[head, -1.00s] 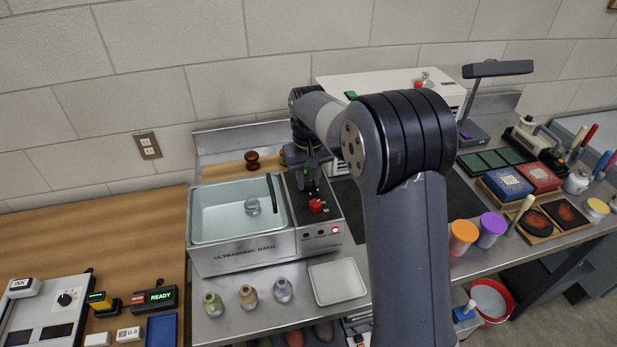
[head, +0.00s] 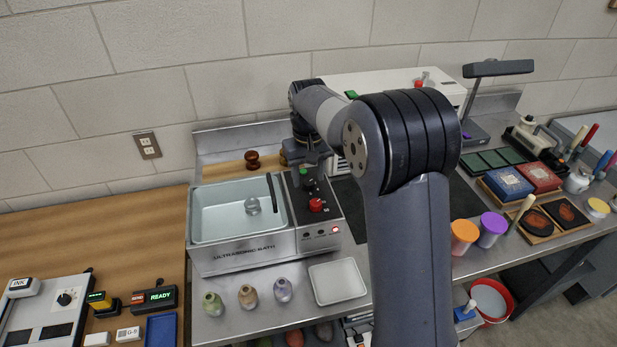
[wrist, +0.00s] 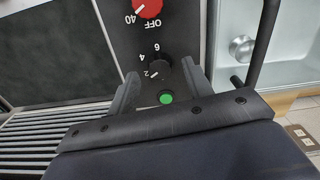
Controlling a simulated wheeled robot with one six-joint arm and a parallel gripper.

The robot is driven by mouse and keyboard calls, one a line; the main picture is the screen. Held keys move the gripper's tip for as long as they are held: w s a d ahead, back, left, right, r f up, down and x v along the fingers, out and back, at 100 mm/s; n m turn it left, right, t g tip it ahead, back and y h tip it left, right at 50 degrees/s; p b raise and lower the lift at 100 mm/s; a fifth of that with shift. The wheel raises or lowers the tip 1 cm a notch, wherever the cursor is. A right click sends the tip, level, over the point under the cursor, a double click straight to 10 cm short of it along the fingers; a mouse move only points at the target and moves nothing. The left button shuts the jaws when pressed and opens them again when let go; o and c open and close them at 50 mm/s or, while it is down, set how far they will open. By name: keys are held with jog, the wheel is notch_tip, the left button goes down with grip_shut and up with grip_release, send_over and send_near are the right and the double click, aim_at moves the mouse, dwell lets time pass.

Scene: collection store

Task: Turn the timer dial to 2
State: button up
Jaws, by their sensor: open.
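The timer dial (wrist: 163,74) is a small black knob on the dark control panel of the ultrasonic bath, with 2, 4 and 6 printed beside it. Its pale pointer mark appears to lie toward the 2, though it is small. In the head view the dial (head: 308,185) sits between a red knob (head: 316,205) and a green button (head: 303,171). My gripper (wrist: 162,73) is open, one finger on each side of the dial in the wrist view. In the head view my gripper (head: 311,162) is above and behind the dial, apparently clear of it.
The bath basin (head: 205,212) holds a round metal object, and a black handle runs along its right edge. The red knob (wrist: 147,7) shows 40 and OFF labels. A red light (head: 335,230) glows on the front. Small bottles and a white tray (head: 338,282) stand in front.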

aim_at(309, 182)
notch_tip(309, 182, up, 10)
jog(key=shift+f+b, duration=0.2)
jog(key=shift+b, duration=0.15)
notch_tip(309, 182, down, 10)
jog(key=shift+f+p, duration=0.25)
jog(key=shift+p, duration=0.35)
jog(key=shift+f, duration=0.2)
jog(key=shift+n, duration=0.3)
jog(key=shift+r, duration=0.1)
